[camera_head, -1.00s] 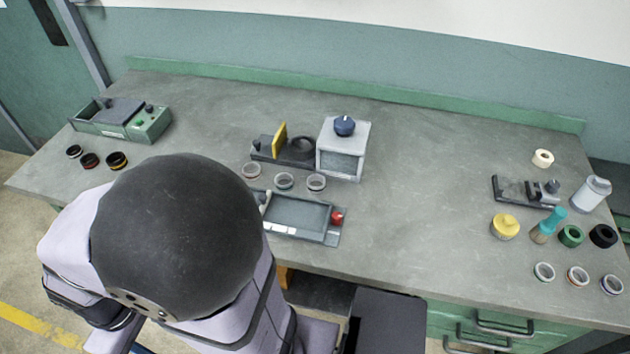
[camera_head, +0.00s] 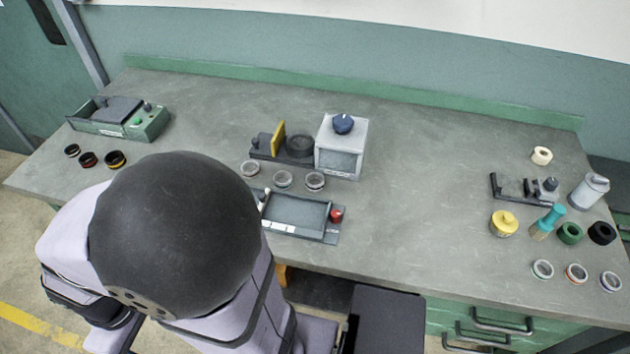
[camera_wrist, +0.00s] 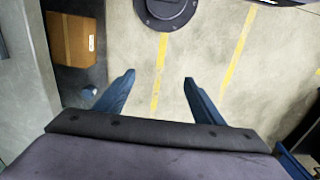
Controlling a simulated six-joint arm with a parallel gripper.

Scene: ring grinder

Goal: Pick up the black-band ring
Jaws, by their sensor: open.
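Three small dark rings lie at the left end of the bench: a dark ring with a pale edge (camera_head: 72,151), one with a red band (camera_head: 88,160) and one with a yellow band (camera_head: 115,159). Three clear-topped rings (camera_head: 283,180) stand in a row mid-bench, and three more pale rings (camera_head: 576,274) lie at the front right. I cannot tell which is the black-band ring; the bands are too small. My gripper (camera_wrist: 158,77) is open and empty, over the floor in the wrist view. It is not visible in the head view.
A green-sided box (camera_head: 120,117) stands at the back left. A yellow-plated fixture (camera_head: 278,140), a white box with a blue knob (camera_head: 341,147) and a tray (camera_head: 295,212) occupy the middle. Bottles and rolls crowd the right. The bench between middle and right is clear.

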